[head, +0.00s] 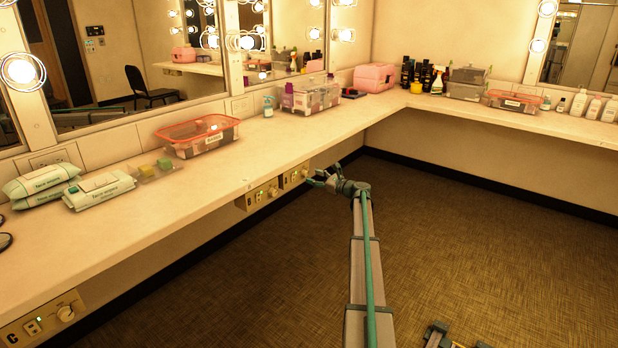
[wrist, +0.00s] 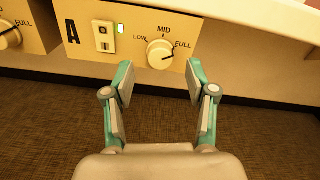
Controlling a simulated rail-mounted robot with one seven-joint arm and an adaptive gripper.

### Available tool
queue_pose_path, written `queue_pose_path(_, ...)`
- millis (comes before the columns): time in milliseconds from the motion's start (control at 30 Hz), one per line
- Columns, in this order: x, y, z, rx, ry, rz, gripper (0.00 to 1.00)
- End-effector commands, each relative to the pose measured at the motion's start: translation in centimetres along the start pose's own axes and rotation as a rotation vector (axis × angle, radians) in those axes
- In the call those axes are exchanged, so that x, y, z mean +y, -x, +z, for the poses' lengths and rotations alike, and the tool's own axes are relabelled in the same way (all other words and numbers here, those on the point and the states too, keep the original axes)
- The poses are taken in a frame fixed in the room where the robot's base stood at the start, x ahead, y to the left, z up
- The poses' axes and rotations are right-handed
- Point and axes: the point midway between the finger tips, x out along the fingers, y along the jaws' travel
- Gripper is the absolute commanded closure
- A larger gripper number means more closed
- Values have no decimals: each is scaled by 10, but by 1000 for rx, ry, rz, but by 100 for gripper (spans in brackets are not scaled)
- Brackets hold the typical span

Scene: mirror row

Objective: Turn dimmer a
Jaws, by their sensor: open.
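Dimmer A's round pale knob (wrist: 160,52) is on a cream panel marked A (wrist: 72,33) in the wrist view. LOW, MID and FULL are printed around it. Its dark pointer mark points right, slightly downward, below the word FULL. My gripper (wrist: 160,74) is open and empty, with its fingers apart to the left and right, just below the knob in the picture. I cannot tell whether either finger touches it. In the head view my gripper (head: 313,179) is at the right end of the panels under the counter, close to the right panel (head: 294,177).
Panel A also has a switch (wrist: 103,37) and a small lit indicator (wrist: 120,29). Another panel's knob (wrist: 8,36) is at left. The counter edge overhangs the panels. A panel marked C (head: 42,322) is at lower left. The floor (head: 470,240) beside my arm is clear.

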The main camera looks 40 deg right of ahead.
Motion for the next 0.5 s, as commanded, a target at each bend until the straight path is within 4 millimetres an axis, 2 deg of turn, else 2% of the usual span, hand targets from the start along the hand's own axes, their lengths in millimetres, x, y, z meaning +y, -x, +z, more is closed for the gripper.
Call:
queue_pose_path(33, 0, -10, -1, 0, 1, 2, 43)
queue_pose_path(200, -1, -28, -1, 0, 1, 0, 43)
queue_pose_path(500, 0, -36, 0, 0, 1, 0, 43)
